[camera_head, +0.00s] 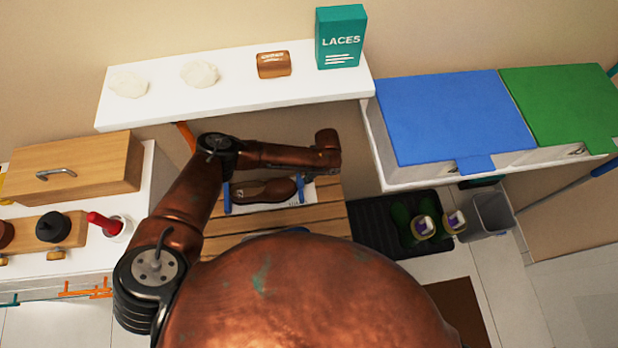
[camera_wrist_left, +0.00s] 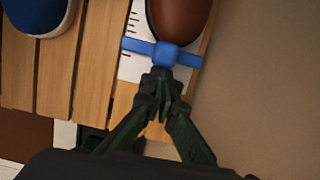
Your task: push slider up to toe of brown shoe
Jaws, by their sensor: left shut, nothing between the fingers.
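The brown shoe (camera_head: 265,190) lies on a white measuring board (camera_wrist_left: 130,68) with ruled marks, on a slatted wooden bench. The slider (camera_wrist_left: 163,54) is a blue crossbar with a raised middle block, at the shoe's toe end. In the left wrist view, the toe of the brown shoe (camera_wrist_left: 180,18) comes right up to the bar; I cannot tell whether they touch. My left gripper (camera_wrist_left: 162,80) is shut and empty, its fingertips right at the slider's block on the side away from the shoe. In the head view, my left gripper (camera_head: 310,176) partly hides the slider. My right gripper is out of view.
A blue shoe (camera_wrist_left: 38,14) stands on the bench (camera_head: 325,213) nearby. A white shelf (camera_head: 225,97) with a teal laces box (camera_head: 341,38) hangs above. A black mat (camera_head: 375,222) lies to the right, below blue and green lids. My own body covers the foreground.

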